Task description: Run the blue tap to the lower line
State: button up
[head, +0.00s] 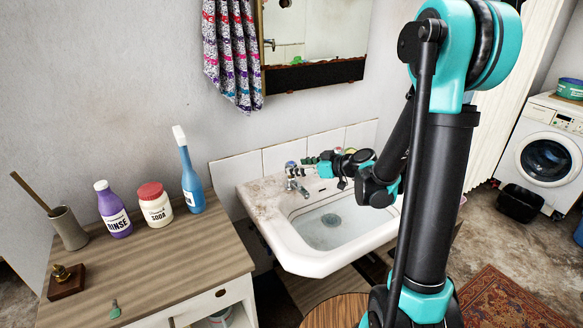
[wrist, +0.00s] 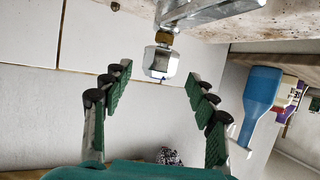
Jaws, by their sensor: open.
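A chrome tap (head: 294,180) with a bluish-topped handle (head: 290,164) stands at the back left of the white basin (head: 290,252). The wrist view shows a chrome tap body (wrist: 208,10) with a faceted knob (wrist: 161,62) on a brass-coloured neck. My gripper (head: 311,161) is beside the tap in the head view. In the wrist view my gripper (wrist: 158,87) is open, its green-padded fingers apart, with the knob between and just beyond their tips and no clear contact. The basin's drain (head: 331,220) shows. I cannot make out a level line or running water.
Tiles (head: 283,155) back the basin. A mirror (head: 315,35) and patterned towel (head: 232,50) hang above.

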jog(key=v, duration=0.7)
jog(key=shift+s+d, duration=0.15)
jog(key=shift+s, duration=0.05)
jog(key=shift+r, duration=0.15)
dwell(0.6)
